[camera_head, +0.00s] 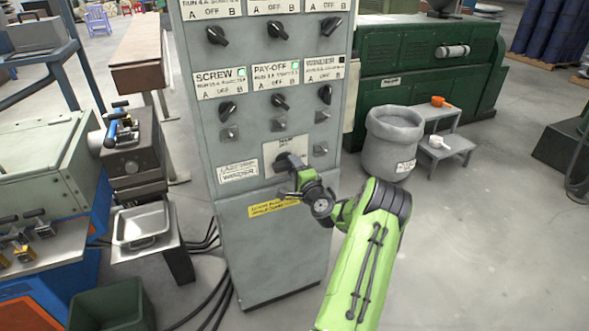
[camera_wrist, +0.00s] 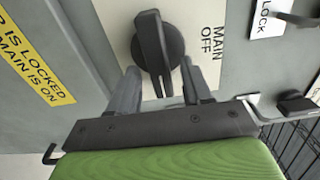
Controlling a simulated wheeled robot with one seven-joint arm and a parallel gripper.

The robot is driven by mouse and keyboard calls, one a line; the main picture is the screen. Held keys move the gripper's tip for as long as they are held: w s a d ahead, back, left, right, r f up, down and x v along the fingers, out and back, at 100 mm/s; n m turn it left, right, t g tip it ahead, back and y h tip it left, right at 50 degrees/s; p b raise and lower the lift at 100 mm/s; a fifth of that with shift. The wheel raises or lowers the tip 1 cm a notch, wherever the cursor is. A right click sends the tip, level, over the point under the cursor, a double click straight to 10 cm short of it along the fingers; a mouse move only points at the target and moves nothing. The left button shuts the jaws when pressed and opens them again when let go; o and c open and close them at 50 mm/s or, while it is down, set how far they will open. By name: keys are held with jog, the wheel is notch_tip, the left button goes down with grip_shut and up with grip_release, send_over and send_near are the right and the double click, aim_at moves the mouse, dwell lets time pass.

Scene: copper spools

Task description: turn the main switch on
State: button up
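The main switch (camera_wrist: 158,45) is a black round knob with a raised bar handle on a white plate (camera_wrist: 207,12) lettered MAIN and OFF. In the wrist view its bar runs up and down the picture, roughly along the lines of lettering. My gripper (camera_wrist: 158,75) is open, its two grey fingers apart on either side of the bar's near end. I cannot tell whether either finger touches it. In the head view my gripper (camera_head: 291,168) is at the plate (camera_head: 287,146) on the cabinet front and hides much of the switch.
The grey control cabinet (camera_head: 228,230) carries several other black selector knobs, such as the SCREW knob (camera_head: 227,110), above the plate. A yellow label (camera_wrist: 30,60) sits beside the plate. A grey bin (camera_head: 393,140) and step stool (camera_head: 440,150) stand at right. A metal tray (camera_head: 142,224) is at left.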

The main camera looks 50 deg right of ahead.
jog(key=b+v, duration=0.1)
jog(key=v, duration=1.4)
jog(key=shift+s+a+b, duration=0.2)
jog(key=shift+s+b, duration=0.1)
jog(key=shift+s, duration=0.05)
